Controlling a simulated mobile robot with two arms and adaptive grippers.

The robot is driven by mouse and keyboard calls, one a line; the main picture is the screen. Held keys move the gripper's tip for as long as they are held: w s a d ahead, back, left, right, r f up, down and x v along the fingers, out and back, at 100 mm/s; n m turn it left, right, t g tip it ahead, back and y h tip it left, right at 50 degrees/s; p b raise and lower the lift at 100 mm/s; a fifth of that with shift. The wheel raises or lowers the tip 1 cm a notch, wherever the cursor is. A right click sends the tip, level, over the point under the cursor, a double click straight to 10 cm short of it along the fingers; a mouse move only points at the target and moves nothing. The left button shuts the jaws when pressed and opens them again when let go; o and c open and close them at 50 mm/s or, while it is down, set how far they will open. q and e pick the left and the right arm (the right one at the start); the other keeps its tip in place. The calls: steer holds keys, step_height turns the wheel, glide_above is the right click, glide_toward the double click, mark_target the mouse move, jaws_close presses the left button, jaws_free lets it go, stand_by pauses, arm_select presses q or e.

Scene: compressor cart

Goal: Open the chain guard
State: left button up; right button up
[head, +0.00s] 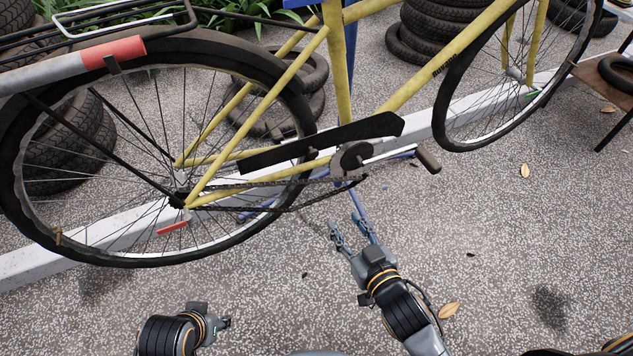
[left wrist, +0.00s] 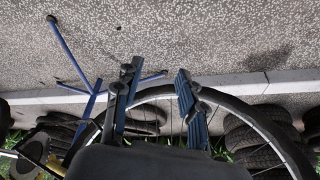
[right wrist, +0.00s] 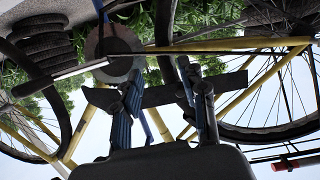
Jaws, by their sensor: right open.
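The chain guard (head: 325,143) is a long black plate on the yellow bicycle (head: 345,70). It slants up to the right, above the hanging chain (head: 285,208), with the chainring (head: 350,158) showing below it. My right gripper (head: 349,223) is open and empty, below the guard and apart from it. In the right wrist view, the guard (right wrist: 230,83) crosses behind the open fingers (right wrist: 163,75). My left gripper (head: 225,321) is low at the bottom left, away from the guard. The left wrist view shows its fingers (left wrist: 155,75) apart with nothing between them.
A blue stand (head: 360,205) supports the bicycle near the crank. The pedal (head: 428,160) sticks out right of the guard. The rear wheel (head: 150,258) fills the left side. A white curb (head: 90,229) and stacked tyres (head: 440,20) lie behind. The foreground pavement is mostly clear.

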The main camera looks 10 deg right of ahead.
mark_target(314, 156)
step_height(314, 156, up, 8)
steer(key=a+r+t+y+b, duration=0.1)
steer(key=t+b, duration=0.1)
steer(key=b+x, duration=0.1)
steer(key=x, duration=1.1)
steer(key=shift+w+f+b, duration=0.1)
steer(key=shift+w+b, duration=0.05)
steer(key=shift+b, duration=0.25)
steer(key=shift+w+a, duration=0.25)
steer(key=shift+w, duration=0.25)
arm_select(q)
steer(key=w+d+r+t+h, duration=0.1)
steer(key=w+d+r+t, duration=0.1)
steer(key=w+r+t, duration=0.3)
step_height(314, 156, up, 3)
steer(key=shift+w+d+r, duration=0.2)
steer(key=shift+w+d, duration=0.1)
steer(key=shift+w, duration=0.75)
arm_select(e)
jaws_close()
arm_select(q)
steer(key=shift+r, duration=0.1)
